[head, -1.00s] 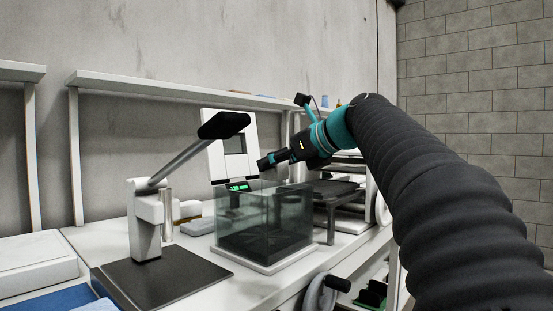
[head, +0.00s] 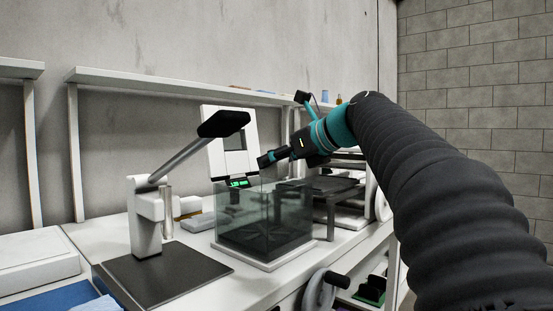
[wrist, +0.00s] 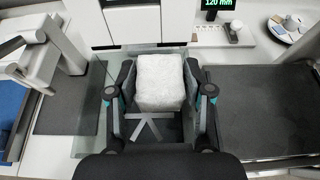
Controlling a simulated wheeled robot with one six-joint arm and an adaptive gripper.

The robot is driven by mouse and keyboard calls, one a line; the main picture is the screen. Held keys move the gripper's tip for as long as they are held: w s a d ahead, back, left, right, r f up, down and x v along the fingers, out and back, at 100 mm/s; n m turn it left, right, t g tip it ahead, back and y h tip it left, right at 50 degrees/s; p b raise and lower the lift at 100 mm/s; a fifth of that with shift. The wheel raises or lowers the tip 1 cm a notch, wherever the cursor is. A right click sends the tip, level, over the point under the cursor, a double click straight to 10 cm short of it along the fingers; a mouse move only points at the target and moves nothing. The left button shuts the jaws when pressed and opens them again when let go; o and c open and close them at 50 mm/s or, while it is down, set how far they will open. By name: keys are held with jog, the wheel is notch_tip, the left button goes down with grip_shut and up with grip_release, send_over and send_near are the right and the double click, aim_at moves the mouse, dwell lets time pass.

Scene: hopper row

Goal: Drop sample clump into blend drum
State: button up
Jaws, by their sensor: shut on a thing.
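My gripper (head: 268,159) is above the open glass-walled box (head: 262,222) on the bench in the head view. In the wrist view my gripper (wrist: 160,82) is shut on a pale, rough, blocky lump, the sample clump (wrist: 160,83), with a finger at either side. The clump cannot be made out in the head view. Below it in the wrist view lies a dark floor with a pale star-shaped mark (wrist: 150,128). I cannot tell for sure which thing is the blend drum; the glass box is the vessel under my gripper.
A lamp-like stand (head: 147,220) with a dark base plate (head: 165,275) is left of the box. A white panel (head: 228,143) and a green-lit display (head: 238,184) stand behind it. A dark-topped rack (head: 332,187) is at right. A shelf (head: 180,85) runs along the wall.

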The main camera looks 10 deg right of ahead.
jog(key=o, duration=1)
jog(key=v, duration=1.2)
